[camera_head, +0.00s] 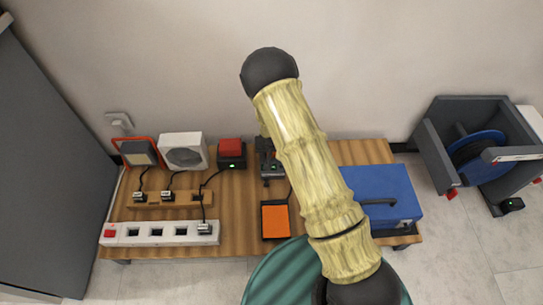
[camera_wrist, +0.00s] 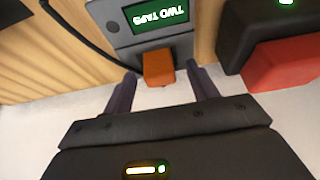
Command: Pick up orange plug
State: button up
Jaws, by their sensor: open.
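In the wrist view, an orange block (camera_wrist: 158,70), which looks like the orange plug, sits at the edge of a grey device (camera_wrist: 118,40) with a green-lit screen reading "TWO TAPS". My gripper (camera_wrist: 161,74) is open, with one dark finger on each side of the orange block. Gaps show between the block and both fingers, so it is not gripped. In the head view, the grey device (camera_head: 270,170) stands near the middle of the bench, partly behind my arm. The orange block cannot be made out there, and my gripper is mostly hidden.
A red-topped black box (camera_head: 231,152) stands close to the left of the device; it shows at right in the wrist view (camera_wrist: 285,62). An orange pad (camera_head: 275,221) lies in front. A blue case (camera_head: 375,195) is right, a white power strip (camera_head: 160,233) left.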

dwell(0.4)
jog(key=c, duration=1.2)
jog(key=shift+r, duration=0.1)
notch_tip(320, 180, up, 10)
jog(key=p, duration=0.6)
jog(key=shift+a, duration=0.1)
jog(key=shift+s+a+p, duration=0.5)
jog(key=shift+s+a, duration=0.8)
jog(key=shift+a, duration=0.85)
jog(key=shift+s+a+p, duration=0.5)
jog(key=shift+s+a, duration=0.85)
jog(key=shift+a, duration=0.85)
jog(key=shift+s+a+p, duration=0.5)
jog(key=shift+s+a, duration=0.8)
jog(key=shift+a, duration=0.85)
jog(key=shift+a, duration=0.15)
